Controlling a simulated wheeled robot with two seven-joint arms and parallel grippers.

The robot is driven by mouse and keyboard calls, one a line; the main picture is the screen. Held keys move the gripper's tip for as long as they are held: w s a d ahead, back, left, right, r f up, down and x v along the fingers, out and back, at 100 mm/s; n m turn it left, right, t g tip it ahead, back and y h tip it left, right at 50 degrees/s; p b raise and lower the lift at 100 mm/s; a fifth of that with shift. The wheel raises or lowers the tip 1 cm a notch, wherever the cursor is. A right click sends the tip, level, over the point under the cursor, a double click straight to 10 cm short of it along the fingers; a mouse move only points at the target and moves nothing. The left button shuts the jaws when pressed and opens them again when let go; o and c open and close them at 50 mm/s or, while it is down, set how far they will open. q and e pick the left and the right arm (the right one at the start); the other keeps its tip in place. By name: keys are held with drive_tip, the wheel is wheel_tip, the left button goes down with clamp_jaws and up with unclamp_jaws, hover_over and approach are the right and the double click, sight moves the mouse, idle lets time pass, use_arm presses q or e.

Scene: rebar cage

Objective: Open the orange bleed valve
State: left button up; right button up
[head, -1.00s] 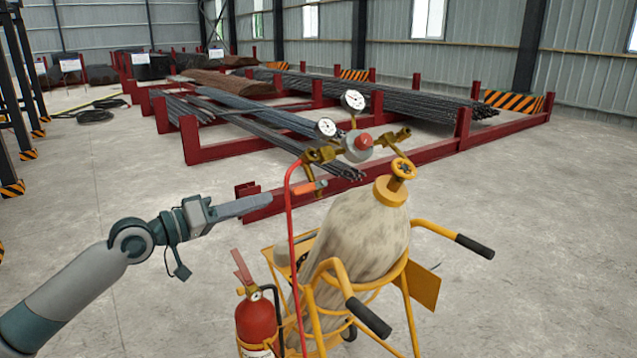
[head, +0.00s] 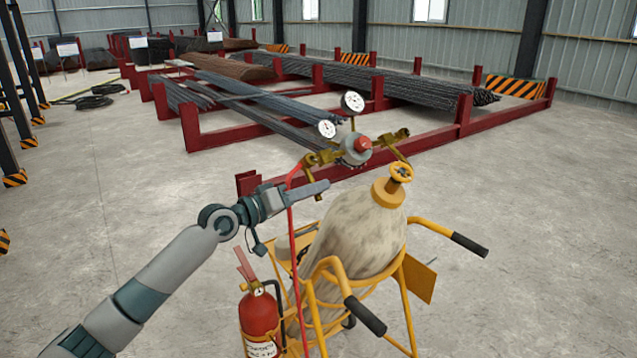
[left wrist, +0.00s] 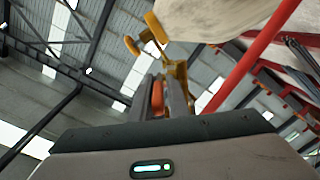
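The orange bleed valve handle (left wrist: 157,97) shows between the two fingers of my left gripper (left wrist: 162,92) in the left wrist view. The fingers are parted around it, and I cannot make out firm contact on both sides. In the head view my left gripper (head: 308,190) lies at the left brass fitting (head: 318,158) of the regulator, beside the red hose, and hides the orange handle. The regulator (head: 356,148) carries two round gauges and sits above the yellow-topped cylinder (head: 362,235). My right gripper is out of view.
A yellow cart (head: 405,300) with black-gripped handles holds the cylinder. A red fire extinguisher (head: 259,315) stands at its left, below my left arm. The red hose (head: 291,240) runs down close to my gripper. Red racks with rebar (head: 290,105) stand behind.

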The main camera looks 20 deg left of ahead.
use_arm(q)
drive_tip(key=shift+w+d, duration=0.35)
drive_tip(key=shift+w, duration=0.1)
clamp_jaws()
idle(0.4)
drive_tip(key=shift+f, duration=0.1)
idle(1.0)
